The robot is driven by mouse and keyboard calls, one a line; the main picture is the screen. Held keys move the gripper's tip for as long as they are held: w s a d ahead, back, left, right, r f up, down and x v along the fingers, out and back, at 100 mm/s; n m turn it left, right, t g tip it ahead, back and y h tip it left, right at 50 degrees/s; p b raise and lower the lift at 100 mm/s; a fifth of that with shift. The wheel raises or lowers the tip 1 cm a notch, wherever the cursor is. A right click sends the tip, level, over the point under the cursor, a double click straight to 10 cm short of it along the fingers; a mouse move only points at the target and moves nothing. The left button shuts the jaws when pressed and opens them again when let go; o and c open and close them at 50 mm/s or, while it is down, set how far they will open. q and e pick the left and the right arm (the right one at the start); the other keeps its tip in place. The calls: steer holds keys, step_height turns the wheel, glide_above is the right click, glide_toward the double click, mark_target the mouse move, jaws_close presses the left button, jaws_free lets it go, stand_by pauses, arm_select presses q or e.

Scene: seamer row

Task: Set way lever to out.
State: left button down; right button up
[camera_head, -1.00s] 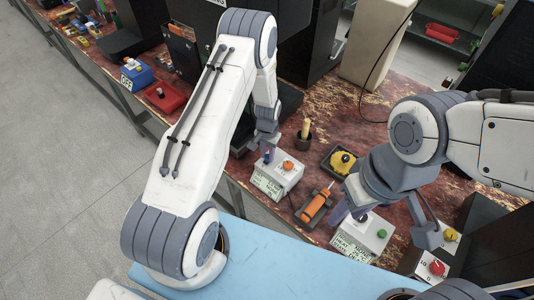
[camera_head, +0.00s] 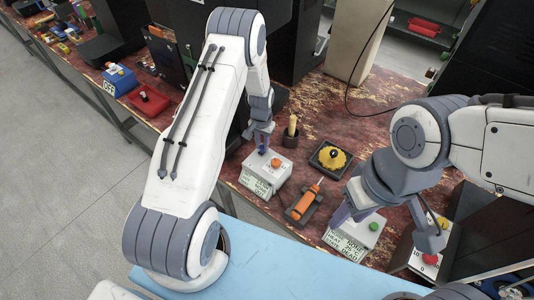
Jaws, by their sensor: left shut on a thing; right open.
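A white control box (camera_head: 282,170) with an orange knob (camera_head: 276,162) and a label plate (camera_head: 257,181) stands on the worn red bench in the head view. My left gripper (camera_head: 262,149) reaches down to the left part of its top, beside the knob. It is shut on a small part there, probably a lever, which the fingers hide. A second white box (camera_head: 367,238) has a green button (camera_head: 374,226) and a label plate (camera_head: 344,246). My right gripper (camera_head: 343,214) is open just above the left part of this box. The label wording is too small to read surely.
An orange-handled tool (camera_head: 304,204) lies in a dark holder between the boxes. Behind are a yellow knob on a black base (camera_head: 332,157) and a dark cup with a wooden handle (camera_head: 291,133). A panel with a red knob (camera_head: 430,258) stands at right.

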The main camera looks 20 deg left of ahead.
arm_select(q)
steer(key=shift+w+r, duration=0.1)
steer(key=shift+w, duration=0.2)
steer(key=c, duration=0.7)
jaws_free()
steer(key=shift+d, duration=0.1)
step_height(320, 180, up, 10)
steer(key=b, duration=0.2)
steer(key=shift+r+b, duration=0.2)
steer(key=shift+b, duration=0.15)
